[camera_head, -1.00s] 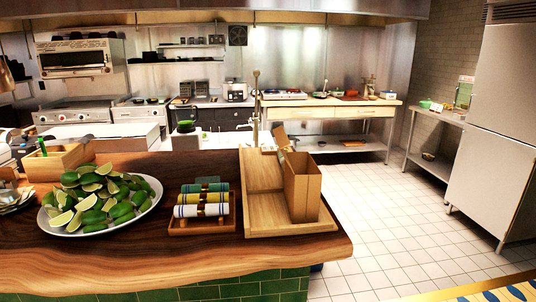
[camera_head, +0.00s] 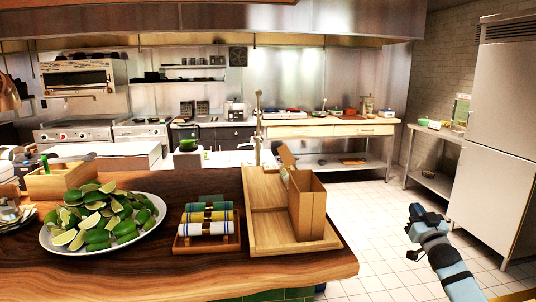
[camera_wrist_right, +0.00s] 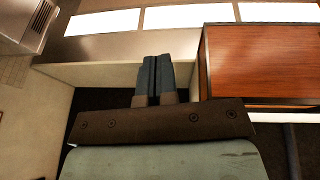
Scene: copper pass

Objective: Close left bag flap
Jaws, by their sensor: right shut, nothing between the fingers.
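A brown paper bag (camera_head: 307,208) stands upright on a light wooden tray (camera_head: 264,240) at the right end of the counter. Its left flap (camera_head: 288,157) sticks up and leans outward to the left above the bag's rim; part of it is hidden behind the bag's front. My right gripper (camera_head: 416,212) is in the air to the right of the bag, well apart from it, over the tiled floor area. In the right wrist view its two fingers (camera_wrist_right: 155,78) are together and empty. The bag does not show in that view. My left gripper is not in view.
A rack of rolled striped towels (camera_head: 209,243) sits just left of the tray. A plate of limes (camera_head: 62,240) and a wooden box (camera_head: 62,180) are farther left on the wooden counter (camera_head: 200,270). The space between my right gripper and the bag looks clear.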

